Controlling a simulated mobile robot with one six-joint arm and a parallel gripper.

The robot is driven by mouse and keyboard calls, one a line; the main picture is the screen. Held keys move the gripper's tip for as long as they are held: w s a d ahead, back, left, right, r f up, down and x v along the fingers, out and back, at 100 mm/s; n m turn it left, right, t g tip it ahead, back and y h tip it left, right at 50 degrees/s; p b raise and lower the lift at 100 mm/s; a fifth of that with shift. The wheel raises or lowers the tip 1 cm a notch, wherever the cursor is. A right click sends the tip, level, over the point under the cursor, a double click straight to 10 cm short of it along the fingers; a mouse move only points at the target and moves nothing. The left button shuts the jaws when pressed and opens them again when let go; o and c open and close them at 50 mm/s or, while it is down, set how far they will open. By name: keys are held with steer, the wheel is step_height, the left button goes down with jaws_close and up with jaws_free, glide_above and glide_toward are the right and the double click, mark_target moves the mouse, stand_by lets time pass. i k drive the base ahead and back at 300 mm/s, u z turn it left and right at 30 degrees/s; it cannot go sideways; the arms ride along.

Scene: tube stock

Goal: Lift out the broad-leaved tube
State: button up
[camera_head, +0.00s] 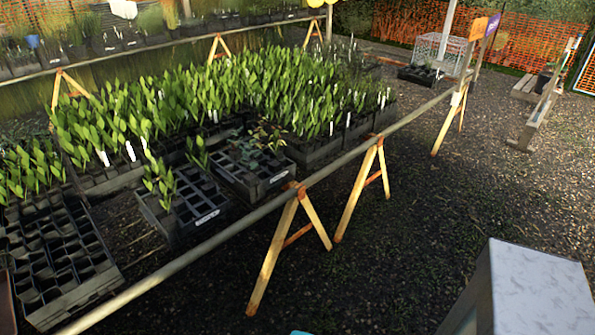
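A black tube tray (174,225) near the front rail holds a few plants among mostly empty cells. A plant with broad bright green leaves (160,184) stands upright at its left side, and a similar plant (198,153) stands at its back. The tray to its right (262,190) holds darker, partly reddish plants (258,146). Many other broad-leaved seedlings (190,98) fill the trays behind, so I cannot tell which single tube the task names. The tubes themselves are mostly hidden by tray walls and leaves. My gripper is not in view.
A long rail (330,170) on wooden trestles (277,252) runs along the front of the trays. A mostly empty tray (62,262) lies at left. A pale-topped box (540,290) stands at lower right. Gravel ground (420,220) between is clear.

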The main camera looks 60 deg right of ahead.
mark_target(274, 165)
steer(key=u, duration=0.45)
steer(key=k, duration=0.15)
steer(key=z, duration=2.45)
steer(key=k, duration=0.95)
steer(key=u, duration=0.15)
steer(key=i, duration=0.65)
